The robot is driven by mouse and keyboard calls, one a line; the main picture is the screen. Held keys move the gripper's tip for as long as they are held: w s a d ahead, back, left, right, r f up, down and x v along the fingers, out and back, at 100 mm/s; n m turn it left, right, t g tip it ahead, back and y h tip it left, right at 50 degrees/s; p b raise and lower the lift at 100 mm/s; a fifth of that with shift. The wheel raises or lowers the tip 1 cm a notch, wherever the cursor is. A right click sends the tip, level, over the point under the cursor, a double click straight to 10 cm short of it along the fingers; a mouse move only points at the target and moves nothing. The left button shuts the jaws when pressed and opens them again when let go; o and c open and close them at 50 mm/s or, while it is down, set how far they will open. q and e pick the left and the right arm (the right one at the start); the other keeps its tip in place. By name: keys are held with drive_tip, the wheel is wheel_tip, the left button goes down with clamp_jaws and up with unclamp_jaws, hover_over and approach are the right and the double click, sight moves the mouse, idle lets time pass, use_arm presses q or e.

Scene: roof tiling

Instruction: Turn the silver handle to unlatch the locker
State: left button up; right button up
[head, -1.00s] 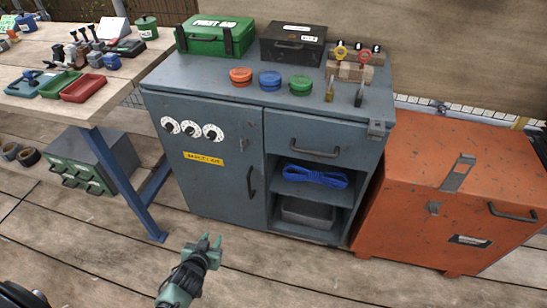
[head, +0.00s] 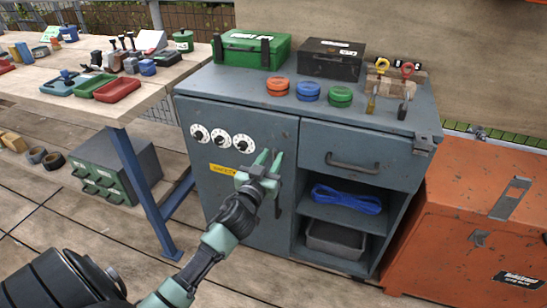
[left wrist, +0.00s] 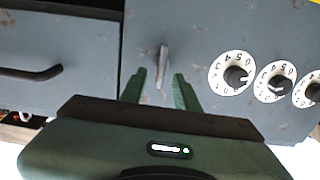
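The grey locker (head: 235,190) stands in the middle, its left door shut, with white dials and a yellow label. A small silver handle (left wrist: 162,56) sticks out of the door between my left fingers' directions in the left wrist view, just beyond the tips. In the head view it is a small spot on the upper right of the door (head: 285,134). My left gripper (head: 270,156) is open and empty, in front of the door below the handle; its two green fingers (left wrist: 160,82) are apart in the wrist view. My right gripper is not in view.
A dark vertical pull lies partly behind my left gripper. To the right are a drawer (head: 355,150) and an open shelf with blue rope (head: 347,198). An orange chest (head: 450,220) stands at right, a wooden workbench (head: 100,112) at left. Coloured tins sit on the locker top.

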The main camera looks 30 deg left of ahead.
use_arm(q)
drive_tip(key=shift+w+a, duration=0.15)
drive_tip(key=shift+w, duration=0.4)
drive_tip(key=shift+c, duration=0.3)
clamp_jaws()
